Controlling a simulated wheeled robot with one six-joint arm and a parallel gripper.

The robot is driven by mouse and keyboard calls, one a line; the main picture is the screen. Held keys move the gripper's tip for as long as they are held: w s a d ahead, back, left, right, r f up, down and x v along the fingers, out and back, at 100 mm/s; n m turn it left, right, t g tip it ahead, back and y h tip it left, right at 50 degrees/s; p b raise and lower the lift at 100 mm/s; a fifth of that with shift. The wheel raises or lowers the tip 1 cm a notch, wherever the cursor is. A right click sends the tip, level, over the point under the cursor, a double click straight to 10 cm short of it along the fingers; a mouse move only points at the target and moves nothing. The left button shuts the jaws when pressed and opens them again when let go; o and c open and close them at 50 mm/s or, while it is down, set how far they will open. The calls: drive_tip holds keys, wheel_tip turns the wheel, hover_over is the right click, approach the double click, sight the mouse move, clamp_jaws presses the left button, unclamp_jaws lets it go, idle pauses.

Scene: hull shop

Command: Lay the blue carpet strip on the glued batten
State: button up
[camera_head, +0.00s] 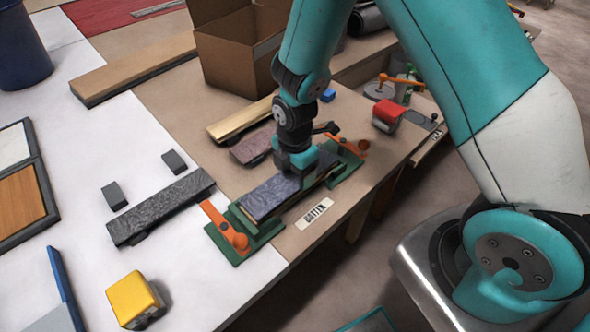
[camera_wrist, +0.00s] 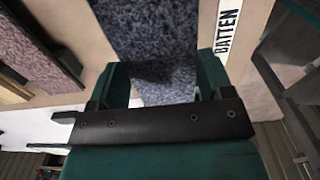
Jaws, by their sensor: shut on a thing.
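The blue-grey speckled carpet strip (camera_head: 266,198) lies lengthwise over the green fixture (camera_head: 240,222) on the bench, beside a label reading BATTEN (camera_head: 314,213). My gripper (camera_head: 298,172) comes down from above and is shut on the strip toward its far end. In the wrist view the strip (camera_wrist: 155,40) runs between the two teal fingers of my gripper (camera_wrist: 163,85). The batten and its glue are mostly hidden under the strip. I cannot tell whether the strip touches it along its whole length.
Orange clamp handles (camera_head: 226,228) sit at the fixture's ends. A mauve strip (camera_head: 252,147) and a tan strip (camera_head: 242,119) lie behind it. A dark grey strip (camera_head: 160,208) lies left. A yellow block (camera_head: 132,298), a red-topped block (camera_head: 388,113) and a cardboard box (camera_head: 230,62) stand around.

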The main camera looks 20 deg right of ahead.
drive_tip(key=shift+f, duration=0.45)
idle(0.4)
drive_tip(key=o, duration=0.9)
drive_tip(key=shift+o, duration=0.2)
drive_tip(key=shift+r+p, duration=2.75)
drive_tip(key=shift+r, duration=0.8)
